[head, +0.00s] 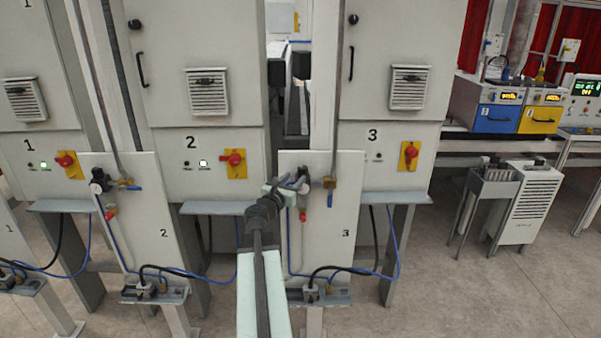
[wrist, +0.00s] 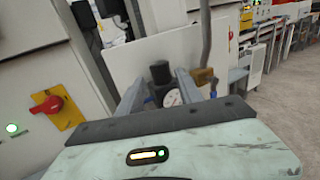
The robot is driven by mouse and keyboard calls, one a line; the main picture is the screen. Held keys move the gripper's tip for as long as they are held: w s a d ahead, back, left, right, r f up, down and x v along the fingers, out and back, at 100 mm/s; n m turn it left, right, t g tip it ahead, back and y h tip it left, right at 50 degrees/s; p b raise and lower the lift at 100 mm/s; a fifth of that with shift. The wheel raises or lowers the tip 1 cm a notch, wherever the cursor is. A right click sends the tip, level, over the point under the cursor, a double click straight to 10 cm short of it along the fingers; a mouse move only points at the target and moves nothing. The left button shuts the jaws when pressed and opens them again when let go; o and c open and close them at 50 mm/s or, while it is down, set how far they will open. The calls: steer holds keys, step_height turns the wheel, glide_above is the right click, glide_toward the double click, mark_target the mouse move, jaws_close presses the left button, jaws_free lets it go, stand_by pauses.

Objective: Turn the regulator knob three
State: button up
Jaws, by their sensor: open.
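The regulator knob three is a short black cylinder (wrist: 160,72) on top of a regulator with a round white gauge (wrist: 172,97). In the head view the knob (head: 303,173) is at the upper left of the pale panel marked 3 (head: 345,210), partly covered by my gripper. My gripper (head: 286,187) is at the regulator, its tips close to it. In the wrist view the gripper (wrist: 161,79) is open, one finger on each side of the knob. I cannot tell whether either finger touches it.
A brass valve with a blue handle (head: 330,184) and a vertical pipe stand just right of the regulator. Cabinet 3 has a red switch on a yellow plate (head: 409,155). Panel 2 (head: 140,215) stands left. Open floor (head: 480,290) lies to the right.

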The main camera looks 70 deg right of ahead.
mark_target(305, 172)
steer(key=d, duration=0.6)
steer(key=shift+s+d, duration=0.15)
steer(key=shift+d, duration=0.1)
steer(key=c, duration=0.9)
steer(key=shift+d, duration=0.1)
jaws_close()
steer(key=shift+s+a+n+t, duration=0.15)
steer(key=shift+a+n+t, duration=0.05)
steer(key=shift+n+t, duration=0.25)
steer(key=n+t, duration=0.2)
steer(key=t, duration=0.1)
steer(key=n+t, duration=0.1)
steer(key=shift+s+t+y, duration=0.3)
steer(key=shift+t, duration=0.05)
steer(key=n+t+y, duration=0.1)
steer(key=t, duration=0.1)
steer(key=n+t+y, duration=0.1)
steer(key=t, duration=0.1)
steer(key=n+t, duration=0.2)
steer(key=shift+s+d+y, duration=0.2)
steer(key=shift+d+y, duration=0.1)
steer(key=shift+y, duration=0.1)
steer(key=shift+d+n+t+y, duration=0.1)
steer(key=shift+n+t+y, duration=1.5)
steer(key=shift+t, duration=0.1)
